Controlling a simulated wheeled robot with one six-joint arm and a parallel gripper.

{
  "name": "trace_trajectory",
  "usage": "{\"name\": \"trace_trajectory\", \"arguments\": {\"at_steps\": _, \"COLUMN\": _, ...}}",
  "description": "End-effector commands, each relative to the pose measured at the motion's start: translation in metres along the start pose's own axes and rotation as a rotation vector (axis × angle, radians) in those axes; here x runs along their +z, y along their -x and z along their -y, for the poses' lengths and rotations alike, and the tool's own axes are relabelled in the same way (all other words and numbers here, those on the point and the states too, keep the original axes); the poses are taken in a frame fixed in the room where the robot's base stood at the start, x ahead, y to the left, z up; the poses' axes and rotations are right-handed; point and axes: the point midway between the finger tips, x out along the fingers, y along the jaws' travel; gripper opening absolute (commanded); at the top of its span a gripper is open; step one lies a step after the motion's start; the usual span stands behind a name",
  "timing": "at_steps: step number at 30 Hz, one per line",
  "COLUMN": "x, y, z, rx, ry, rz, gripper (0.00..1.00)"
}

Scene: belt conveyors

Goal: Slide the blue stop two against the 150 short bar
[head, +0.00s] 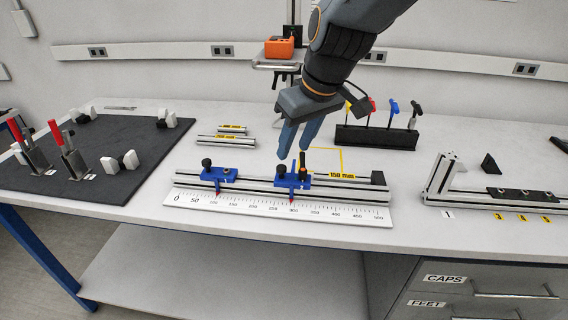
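Two blue stops sit on a metal rail (345,191) behind a white ruler (335,211). The left blue stop (220,175) has its red pointer near 100. The right blue stop (290,182), which I take for stop two, has its pointer near 300. Each carries a black knob. My gripper (292,154) points down just above the right stop, its fingers apart with nothing visible between them. Whether it touches the stop's upright parts I cannot tell. A yellow 150 mm label (342,176) lies behind the rail beside a yellow outline; I cannot make out the 150 bar itself.
Two labelled bars (227,141) lie behind the rail. A black rack (376,137) of coloured-handled tools stands behind right. A dark mat (110,148) with red-handled clamps is at left, another rail fixture (437,180) at right.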

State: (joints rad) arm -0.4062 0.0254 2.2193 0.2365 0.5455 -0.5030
Motion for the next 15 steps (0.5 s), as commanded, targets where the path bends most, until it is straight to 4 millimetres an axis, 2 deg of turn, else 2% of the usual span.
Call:
{"name": "trace_trajectory", "arguments": {"at_steps": 5, "x": -0.008, "y": -0.008, "z": 0.006, "rx": -0.007, "ry": 0.026, "rz": -0.010, "gripper": 0.38}}
{"name": "trace_trajectory", "arguments": {"at_steps": 15, "x": -0.007, "y": -0.056, "z": 0.006, "rx": -0.007, "ry": 0.023, "rz": -0.007, "gripper": 0.38}}
